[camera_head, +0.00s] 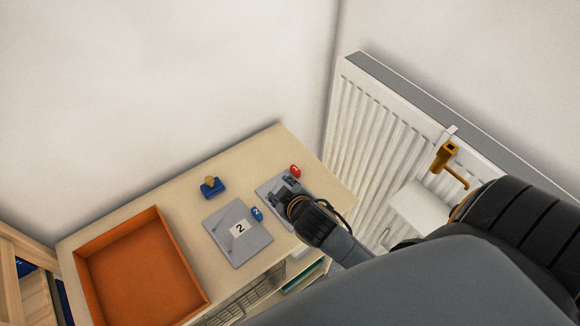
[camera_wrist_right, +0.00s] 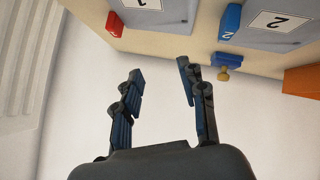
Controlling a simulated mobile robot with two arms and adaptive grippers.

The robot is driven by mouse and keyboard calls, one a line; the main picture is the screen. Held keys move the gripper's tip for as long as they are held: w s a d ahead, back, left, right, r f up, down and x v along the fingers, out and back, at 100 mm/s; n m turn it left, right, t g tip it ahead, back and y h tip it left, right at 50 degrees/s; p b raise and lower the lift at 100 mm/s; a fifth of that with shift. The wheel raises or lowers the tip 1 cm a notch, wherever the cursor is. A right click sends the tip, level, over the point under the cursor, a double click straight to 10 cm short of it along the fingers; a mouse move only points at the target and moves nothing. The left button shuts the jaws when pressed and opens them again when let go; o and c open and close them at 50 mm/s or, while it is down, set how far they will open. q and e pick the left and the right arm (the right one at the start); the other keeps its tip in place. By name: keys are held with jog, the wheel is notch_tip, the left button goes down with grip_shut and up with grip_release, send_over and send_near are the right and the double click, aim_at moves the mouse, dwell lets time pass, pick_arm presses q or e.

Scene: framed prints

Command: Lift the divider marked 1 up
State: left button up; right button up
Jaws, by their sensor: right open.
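The divider marked 1 is a flat grey plate with a red tab (camera_head: 295,170), lying on the wooden table top near its right end. In the head view my right gripper (camera_head: 283,187) covers much of it. In the right wrist view the divider marked 1 (camera_wrist_right: 172,14) is at the top edge with its white label partly cut off, and its red tab (camera_wrist_right: 115,23) is beside it. My right gripper (camera_wrist_right: 160,92) is open, with nothing between its fingers. My left gripper is not in view.
A grey divider marked 2 (camera_head: 247,250) with a blue tab (camera_head: 257,213) lies left of it. A blue block with a brass knob (camera_head: 212,187) and an orange tray (camera_head: 145,270) are further left. A white radiator (camera_head: 365,130) stands beyond the table's right end.

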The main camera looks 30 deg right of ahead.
jog(key=w+a+r+n+t+y, duration=0.1)
jog(key=w+a+r+n+t, duration=0.1)
jog(key=w+r+n+t, duration=0.45)
jog(key=w+a+r+n+y, duration=0.3)
jog(key=a+r+n+y, duration=0.3)
jog(key=r, duration=0.1)
jog(key=w+a+r+n+y, duration=0.3)
jog(key=a+r+n+y, duration=0.3)
jog(key=n+g+h+p, duration=0.2)
jog(key=n+g+h, duration=0.9)
jog(key=n+g, duration=0.5)
send_over(294, 167)
notch_tip(294, 167, down, 13)
jog(key=m, duration=0.2)
jog(key=shift+n+g, duration=0.25)
jog(key=shift+g, duration=0.1)
jog(key=f+b, duration=0.3)
jog(key=f, duration=0.2)
jog(key=f+b, duration=0.2)
jog(key=shift+s+f+b, duration=0.25)
jog(key=shift+f+b, duration=0.1)
jog(key=shift+f, duration=0.05)
notch_tip(294, 167, down, 6)
jog(key=b, duration=0.4)
jog(key=shift+w, duration=0.15)
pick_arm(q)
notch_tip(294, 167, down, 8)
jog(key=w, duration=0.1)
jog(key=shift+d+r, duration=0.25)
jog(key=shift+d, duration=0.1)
